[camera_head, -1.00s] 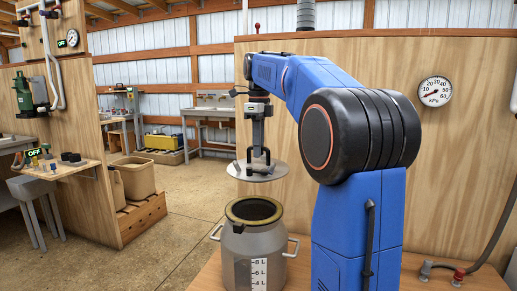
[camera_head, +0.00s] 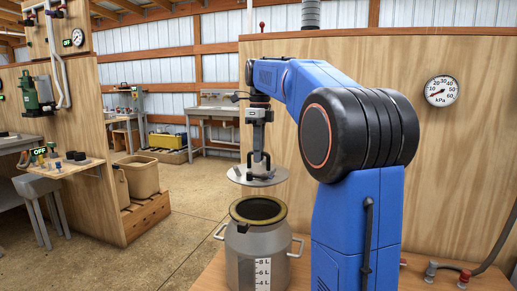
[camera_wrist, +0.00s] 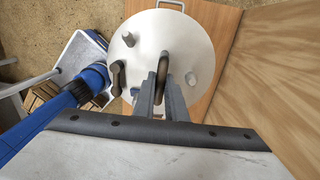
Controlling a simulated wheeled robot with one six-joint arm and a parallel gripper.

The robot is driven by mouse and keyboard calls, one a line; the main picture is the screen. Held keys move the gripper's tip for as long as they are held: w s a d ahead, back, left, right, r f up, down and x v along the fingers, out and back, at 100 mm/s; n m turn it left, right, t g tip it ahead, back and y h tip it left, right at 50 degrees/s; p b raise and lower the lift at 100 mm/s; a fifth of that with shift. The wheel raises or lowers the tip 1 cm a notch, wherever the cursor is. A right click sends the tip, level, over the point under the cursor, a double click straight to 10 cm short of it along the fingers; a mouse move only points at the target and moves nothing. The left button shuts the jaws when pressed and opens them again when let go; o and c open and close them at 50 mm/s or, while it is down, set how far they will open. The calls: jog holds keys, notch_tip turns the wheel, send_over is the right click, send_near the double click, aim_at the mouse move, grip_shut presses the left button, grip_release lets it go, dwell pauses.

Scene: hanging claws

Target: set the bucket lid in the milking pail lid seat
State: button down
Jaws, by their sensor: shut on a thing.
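The bucket lid (camera_head: 240,177) is a flat grey metal disc with short stubs and an arched handle on top. My gripper (camera_head: 258,158) is shut on its handle and holds the lid roughly level. In the wrist view the lid (camera_wrist: 195,40) looks pale and round, with my gripper (camera_wrist: 163,85) on its dark handle. The milking pail (camera_head: 242,252) stands upright below, with a litre scale. Its lid seat (camera_head: 235,212) is an olive ring around the dark open mouth. The lid hangs a small gap above the seat. In the wrist view the lid hides the mouth; one pail handle (camera_wrist: 171,5) shows past its edge.
The pail stands on a wooden bench (camera_head: 408,276). A plywood wall (camera_head: 430,170) with a kPa gauge (camera_head: 441,91) rises close behind. Hose fittings (camera_head: 464,277) lie at the bench's right. Open floor (camera_head: 185,225) lies to the left.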

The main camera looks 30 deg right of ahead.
jog(key=shift+f, duration=4.8)
jog(key=shift+f, duration=1.6)
jog(key=c, duration=1.7)
grip_release()
jog(key=r, duration=1.7)
jog(key=shift+w+d+r, duration=0.25)
jog(key=shift+w+d, duration=0.05)
jog(key=shift+d, duration=0.1)
